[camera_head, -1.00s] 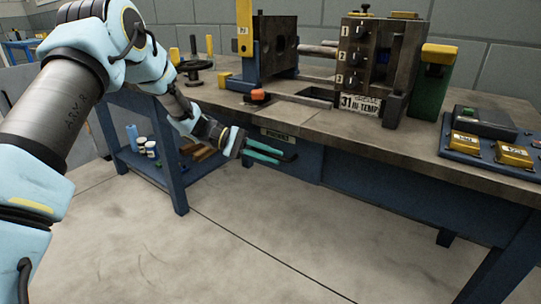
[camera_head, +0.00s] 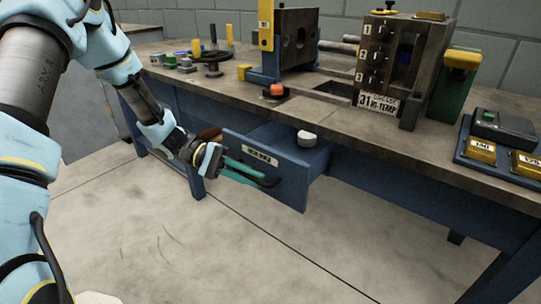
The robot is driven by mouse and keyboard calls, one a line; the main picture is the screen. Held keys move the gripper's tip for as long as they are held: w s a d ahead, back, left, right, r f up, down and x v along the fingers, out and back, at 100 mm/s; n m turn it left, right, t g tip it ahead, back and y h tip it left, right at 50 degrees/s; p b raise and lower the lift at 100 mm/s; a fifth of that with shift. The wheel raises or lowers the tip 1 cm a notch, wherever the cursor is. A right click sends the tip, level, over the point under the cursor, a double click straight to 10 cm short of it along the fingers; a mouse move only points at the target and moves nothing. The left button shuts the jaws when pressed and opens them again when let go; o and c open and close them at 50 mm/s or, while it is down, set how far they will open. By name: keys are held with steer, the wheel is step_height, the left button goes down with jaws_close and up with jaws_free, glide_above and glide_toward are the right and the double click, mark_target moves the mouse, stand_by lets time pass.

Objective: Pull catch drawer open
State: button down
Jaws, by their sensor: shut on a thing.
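The catch drawer (camera_head: 289,184) is a blue drawer under the workbench, with a pale label on its front and a dark handle (camera_head: 268,182). It stands pulled out from the bench, and a small white-topped round thing (camera_head: 306,139) shows at its open top. My gripper (camera_head: 250,174) has teal fingers at the drawer front, shut on the handle. The fingers partly cover the handle, so the exact grip is hidden. The inside of the drawer is mostly hidden by its front.
The workbench top (camera_head: 240,97) carries a mould press with a control block (camera_head: 395,55), an orange button (camera_head: 277,90) and a handwheel (camera_head: 211,58). A panel with yellow boxes (camera_head: 481,150) lies at the right. The floor (camera_head: 240,260) before the drawer is clear.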

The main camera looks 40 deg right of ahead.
steer(key=s+a+p, duration=0.2)
steer(key=a, duration=0.6)
steer(key=s+a+p, duration=0.2)
steer(key=a, duration=0.7)
steer(key=shift+s, duration=0.25)
steer(key=c, duration=0.9)
jaws_free()
steer(key=v, duration=1.1)
